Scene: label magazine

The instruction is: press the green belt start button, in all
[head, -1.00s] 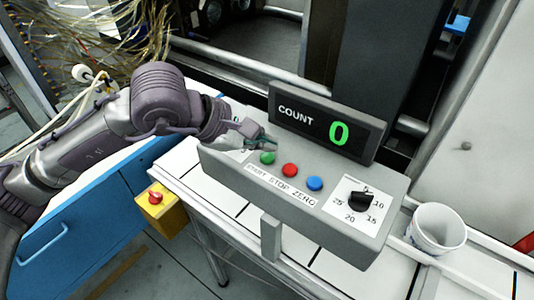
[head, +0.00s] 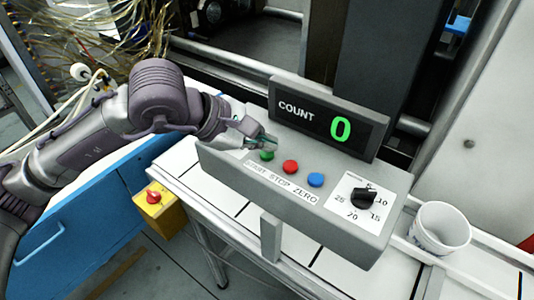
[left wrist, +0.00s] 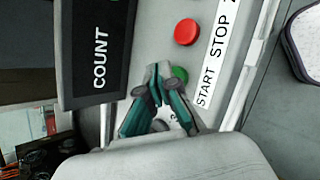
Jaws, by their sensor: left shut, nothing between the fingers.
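The green start button (head: 267,155) sits at the left of a button row on a grey control box (head: 228,166). It also shows in the left wrist view (left wrist: 180,74), partly hidden by my fingertips. My left gripper (head: 268,142) is shut and empty, its tips right at the button, just above or on it; I cannot tell whether they touch. The shut fingers also show in the left wrist view (left wrist: 158,78). The label under the buttons (head: 281,184) reads START STOP ZERO. The right gripper is not in view.
A red button (head: 290,167) and a blue button (head: 316,180) stand right of the green one. A black dial (head: 364,198) is further right. The count display (head: 326,120) rises behind, showing 0. A white cup (head: 440,228) and a yellow box with a red knob (head: 153,197) flank the control box.

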